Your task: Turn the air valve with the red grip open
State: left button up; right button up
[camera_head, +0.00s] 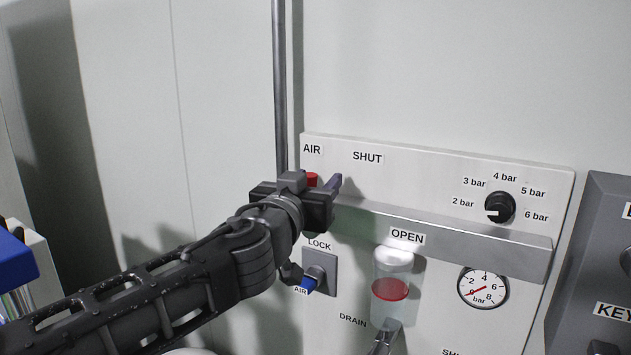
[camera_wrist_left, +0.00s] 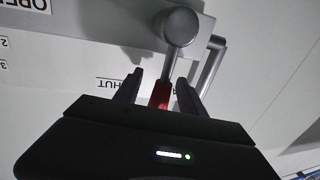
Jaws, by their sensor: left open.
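The air valve's red grip (camera_head: 312,180) shows just above my left gripper in the head view, below the SHUT label (camera_head: 367,157). In the left wrist view the red grip (camera_wrist_left: 160,94) lies between the two fingers, below the valve's round grey hub (camera_wrist_left: 180,27). My left gripper (camera_head: 325,192) is open around the grip, with a finger on each side. I cannot tell whether the fingers touch it. In the head view, my gripper hides most of the valve. The OPEN label (camera_head: 407,236) is lower right. My right gripper is out of view.
A blue-tipped lock lever (camera_head: 309,284) sits below my left gripper. A metal rail (camera_head: 470,235) crosses the panel. A clear bowl with red inside (camera_head: 391,290), a pressure gauge (camera_head: 483,287) and a black bar knob (camera_head: 499,207) are to the right. A vertical pipe (camera_head: 280,80) rises above.

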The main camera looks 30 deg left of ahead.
pick_arm(q)
grip_shut()
dwell(0.3)
dwell(1.0)
